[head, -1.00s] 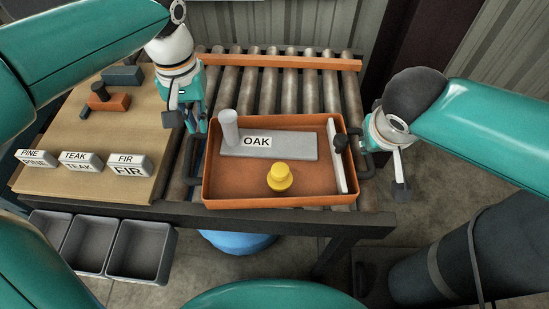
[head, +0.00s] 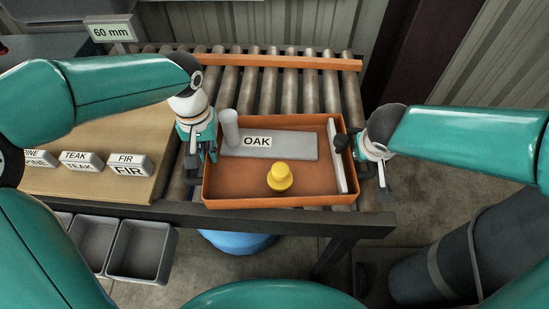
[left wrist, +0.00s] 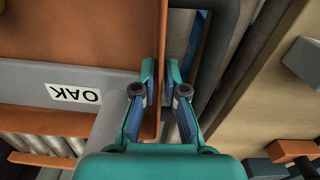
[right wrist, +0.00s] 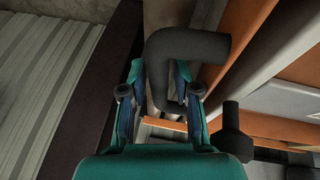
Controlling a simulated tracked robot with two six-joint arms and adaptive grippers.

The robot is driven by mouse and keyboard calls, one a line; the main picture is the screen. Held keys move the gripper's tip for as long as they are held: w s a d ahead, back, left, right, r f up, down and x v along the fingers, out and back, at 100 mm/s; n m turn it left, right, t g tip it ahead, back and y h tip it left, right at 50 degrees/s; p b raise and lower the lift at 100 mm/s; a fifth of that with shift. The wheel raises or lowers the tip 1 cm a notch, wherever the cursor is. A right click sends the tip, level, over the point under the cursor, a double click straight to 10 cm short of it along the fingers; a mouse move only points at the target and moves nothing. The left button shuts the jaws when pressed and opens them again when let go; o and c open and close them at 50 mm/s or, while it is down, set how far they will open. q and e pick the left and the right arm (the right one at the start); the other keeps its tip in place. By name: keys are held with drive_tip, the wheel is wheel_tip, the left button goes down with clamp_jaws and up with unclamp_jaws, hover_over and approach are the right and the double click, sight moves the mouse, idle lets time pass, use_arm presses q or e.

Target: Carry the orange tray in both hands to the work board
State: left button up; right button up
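The orange tray (head: 240,188) sits on the roller conveyor's near end, holding a grey OAK block (head: 285,147), a pale cylinder (head: 230,128), a yellow knob-shaped piece (head: 279,178) and an upright white strip. My left gripper (head: 205,158) is at the tray's left side. In the left wrist view its fingers (left wrist: 160,75) flank the tray wall (left wrist: 159,45), with the dark handle (left wrist: 232,20) outside them; whether they press the wall is unclear. My right gripper (head: 369,168) is at the right side. In the right wrist view its parted fingers (right wrist: 160,85) straddle the dark handle (right wrist: 188,44).
The wooden board (head: 140,143) at left bears PINE, TEAK and FIR blocks. A 60 mm sign (head: 110,31) stands behind it. Grey bins (head: 138,250) hang below. Empty rollers (head: 270,85) and an orange bar (head: 290,62) lie behind the tray.

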use_arm(q)
drive_tip(key=shift+c, duration=0.8)
use_arm(e)
drive_tip(key=shift+c, duration=0.8)
use_arm(q)
clamp_jaws()
use_arm(e)
clamp_jaws()
use_arm(q)
drive_tip(key=shift+w+r, duration=0.1)
drive_tip(key=shift+r, duration=0.1)
use_arm(e)
drive_tip(key=shift+r, duration=0.2)
